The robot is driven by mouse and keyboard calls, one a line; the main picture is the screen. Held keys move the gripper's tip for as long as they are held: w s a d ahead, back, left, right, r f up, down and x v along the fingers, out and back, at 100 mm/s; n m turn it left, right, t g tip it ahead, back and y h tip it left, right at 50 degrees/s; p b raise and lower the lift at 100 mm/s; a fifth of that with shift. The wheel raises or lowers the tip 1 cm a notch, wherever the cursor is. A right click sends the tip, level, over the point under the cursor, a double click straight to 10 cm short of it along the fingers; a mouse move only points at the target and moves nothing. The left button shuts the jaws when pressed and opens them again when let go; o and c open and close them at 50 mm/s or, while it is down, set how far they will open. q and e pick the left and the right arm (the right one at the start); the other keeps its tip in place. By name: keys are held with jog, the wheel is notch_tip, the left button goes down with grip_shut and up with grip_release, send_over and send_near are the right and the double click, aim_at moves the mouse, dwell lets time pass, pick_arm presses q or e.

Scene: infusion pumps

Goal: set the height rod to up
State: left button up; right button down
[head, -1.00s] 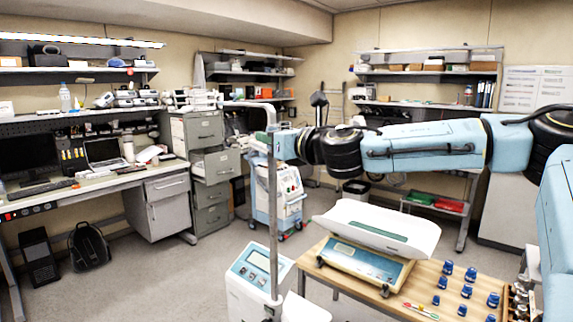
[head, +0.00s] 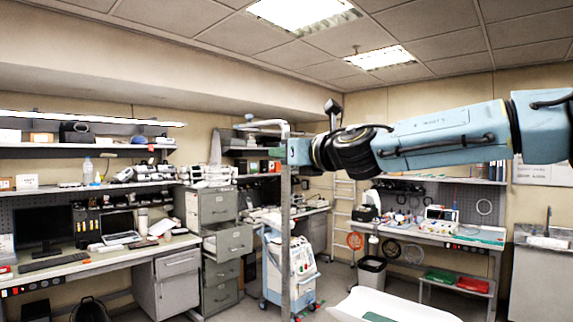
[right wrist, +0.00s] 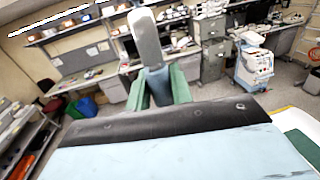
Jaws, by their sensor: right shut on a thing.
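The height rod (head: 285,215) is a grey upright metal pole in the head view. Its top bends over to the left, and its lower end is out of the picture. My right gripper (head: 287,152) is shut on the rod a little below the bend, with its arm coming in from the right. In the right wrist view, the green fingers (right wrist: 158,88) close around the rod, and a pale grey part of the rod (right wrist: 146,38) stands out beyond them. My left gripper is not in view.
A white scale tray (head: 395,306) shows at the bottom edge. A blue-and-white machine (head: 290,268) stands behind the rod. Filing cabinets (head: 217,222) and a desk (head: 95,262) are at the left. A workbench (head: 440,232) is at the back right.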

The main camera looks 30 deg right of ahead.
jog(key=shift+r, duration=0.35)
jog(key=c, duration=1.3)
grip_release()
jog(key=shift+f, duration=0.1)
jog(key=shift+o, duration=0.2)
jog(key=s+d+b, duration=0.1)
jog(key=s+b, duration=0.3)
jog(key=s, duration=0.9)
jog(key=shift+s, duration=0.2)
jog(key=shift+d, duration=0.1)
